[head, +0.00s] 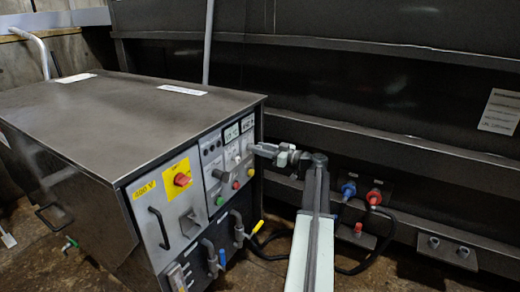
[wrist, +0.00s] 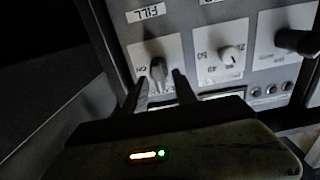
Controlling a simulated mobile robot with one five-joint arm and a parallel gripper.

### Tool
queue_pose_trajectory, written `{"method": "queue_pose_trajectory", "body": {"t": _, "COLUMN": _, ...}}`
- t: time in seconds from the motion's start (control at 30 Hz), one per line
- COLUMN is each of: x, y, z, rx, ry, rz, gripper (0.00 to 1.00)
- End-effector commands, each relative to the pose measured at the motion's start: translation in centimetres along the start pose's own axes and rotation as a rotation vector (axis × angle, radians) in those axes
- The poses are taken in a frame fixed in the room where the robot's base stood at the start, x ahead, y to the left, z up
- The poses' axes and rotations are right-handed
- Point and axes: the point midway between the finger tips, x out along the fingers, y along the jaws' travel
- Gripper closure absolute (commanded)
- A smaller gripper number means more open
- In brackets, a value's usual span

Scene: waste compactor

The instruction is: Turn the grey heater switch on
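The grey heater switch, a small lever knob (wrist: 158,70) on a light plate, shows in the wrist view with an upside-down "ON" mark beside it. My gripper (wrist: 160,82) has its two dark fingers apart, one on each side of the knob, with narrow gaps visible. Whether either finger touches the knob, I cannot tell. In the head view my gripper (head: 257,149) reaches from the right to the upper right of the cabinet's control panel (head: 213,174); the switch is too small to make out surely there.
A white numbered dial (wrist: 229,54) and a black knob (wrist: 295,40) sit beside the switch. The metal cabinet (head: 110,110) has a red rotary switch (head: 181,180) and handles protruding at its front. A blue connector (head: 348,190), a red connector (head: 374,197) and cables lie to the right.

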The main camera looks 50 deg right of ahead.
Motion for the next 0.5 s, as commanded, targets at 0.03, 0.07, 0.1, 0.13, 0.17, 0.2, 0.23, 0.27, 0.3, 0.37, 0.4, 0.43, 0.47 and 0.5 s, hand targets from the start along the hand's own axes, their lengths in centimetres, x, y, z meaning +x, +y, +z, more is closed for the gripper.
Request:
{"method": "queue_pose_trajectory", "body": {"t": 0.03, "x": 0.56, "y": 0.03, "z": 0.00, "rx": 0.000, "ry": 0.000, "rz": -0.001, "gripper": 0.66}}
{"method": "queue_pose_trajectory", "body": {"t": 0.07, "x": 0.75, "y": 0.03, "z": 0.01, "rx": 0.000, "ry": 0.000, "rz": -0.001, "gripper": 0.66}}
{"method": "queue_pose_trajectory", "body": {"t": 0.1, "x": 0.93, "y": 0.03, "z": 0.01, "rx": 0.000, "ry": 0.000, "rz": 0.000, "gripper": 0.66}}
{"method": "queue_pose_trajectory", "body": {"t": 0.13, "x": 1.01, "y": 0.03, "z": 0.01, "rx": 0.000, "ry": 0.000, "rz": 0.000, "gripper": 0.66}}
{"method": "queue_pose_trajectory", "body": {"t": 0.17, "x": 1.05, "y": 0.03, "z": 0.01, "rx": 0.000, "ry": 0.000, "rz": 0.000, "gripper": 0.66}}
{"method": "queue_pose_trajectory", "body": {"t": 0.2, "x": 1.07, "y": 0.04, "z": 0.01, "rx": 0.000, "ry": 0.000, "rz": 0.001, "gripper": 0.66}}
{"method": "queue_pose_trajectory", "body": {"t": 0.23, "x": 1.06, "y": 0.04, "z": 0.01, "rx": 0.000, "ry": 0.000, "rz": 0.001, "gripper": 0.66}}
{"method": "queue_pose_trajectory", "body": {"t": 0.27, "x": 1.05, "y": 0.04, "z": 0.01, "rx": 0.000, "ry": 0.000, "rz": 0.001, "gripper": 0.66}}
{"method": "queue_pose_trajectory", "body": {"t": 0.3, "x": 1.04, "y": 0.04, "z": 0.01, "rx": 0.000, "ry": 0.000, "rz": 0.001, "gripper": 0.66}}
{"method": "queue_pose_trajectory", "body": {"t": 0.37, "x": 1.02, "y": 0.05, "z": 0.01, "rx": 0.000, "ry": 0.000, "rz": 0.001, "gripper": 0.66}}
{"method": "queue_pose_trajectory", "body": {"t": 0.4, "x": 1.01, "y": 0.05, "z": 0.01, "rx": 0.000, "ry": 0.000, "rz": 0.001, "gripper": 0.78}}
{"method": "queue_pose_trajectory", "body": {"t": 0.43, "x": 1.01, "y": 0.06, "z": 0.01, "rx": 0.000, "ry": 0.000, "rz": 0.001, "gripper": 0.86}}
{"method": "queue_pose_trajectory", "body": {"t": 0.47, "x": 1.00, "y": 0.06, "z": 0.01, "rx": 0.000, "ry": 0.000, "rz": 0.001, "gripper": 0.94}}
{"method": "queue_pose_trajectory", "body": {"t": 0.5, "x": 0.99, "y": 0.07, "z": 0.01, "rx": 0.000, "ry": 0.000, "rz": 0.002, "gripper": 1.00}}
